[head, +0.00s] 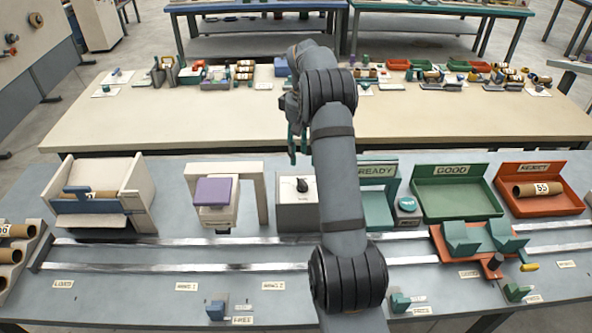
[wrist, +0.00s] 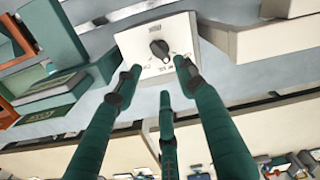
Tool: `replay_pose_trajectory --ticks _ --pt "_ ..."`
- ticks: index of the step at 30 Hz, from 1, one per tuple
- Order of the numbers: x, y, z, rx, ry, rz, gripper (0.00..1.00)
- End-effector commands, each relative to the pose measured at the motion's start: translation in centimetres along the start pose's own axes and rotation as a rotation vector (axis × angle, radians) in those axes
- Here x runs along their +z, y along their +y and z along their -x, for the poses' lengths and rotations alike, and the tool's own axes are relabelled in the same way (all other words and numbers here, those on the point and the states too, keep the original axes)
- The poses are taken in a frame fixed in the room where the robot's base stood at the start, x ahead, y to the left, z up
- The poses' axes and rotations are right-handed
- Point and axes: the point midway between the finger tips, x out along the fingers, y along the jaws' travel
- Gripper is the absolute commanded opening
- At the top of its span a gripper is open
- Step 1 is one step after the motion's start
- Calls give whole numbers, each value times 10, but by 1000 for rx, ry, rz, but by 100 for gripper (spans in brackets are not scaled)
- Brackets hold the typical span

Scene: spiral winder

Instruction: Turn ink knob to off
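In the wrist view the knob (wrist: 159,48) sits on the white box face (wrist: 133,45), with small printed marks too blurred to read. I cannot tell which setting it points to. My gripper (head: 298,160) has green fingers and is above and behind the box in the head view. In the wrist view my gripper (wrist: 160,75) is open, its fingertips spread and apart from the knob, with nothing between them.
A teal READY stand (head: 378,205), green GOOD tray (head: 455,200) and orange REJECT tray (head: 560,203) are to the right. Metal rails (head: 180,267) run in front. A beige table (head: 200,125) stands behind.

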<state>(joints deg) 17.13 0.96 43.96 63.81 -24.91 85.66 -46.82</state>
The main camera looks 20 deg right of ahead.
Motion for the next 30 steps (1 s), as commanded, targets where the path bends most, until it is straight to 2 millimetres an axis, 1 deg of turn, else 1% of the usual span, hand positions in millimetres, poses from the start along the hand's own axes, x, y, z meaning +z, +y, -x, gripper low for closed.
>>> replay_pose_trajectory --ticks 2,5,12,15,18,22,30 --pt "2 0 -3 -1 -4 14 40" --pt "2 0 -18 -3 -7 13 40" --pt "2 -1 -62 -3 -7 12 40" --pt "2 -1 -77 -3 -6 12 40" --pt "2 -1 -88 -2 -4 12 40" --pt "1 0 -96 -2 -2 11 40" --pt "1 0 -98 -1 -1 11 40"
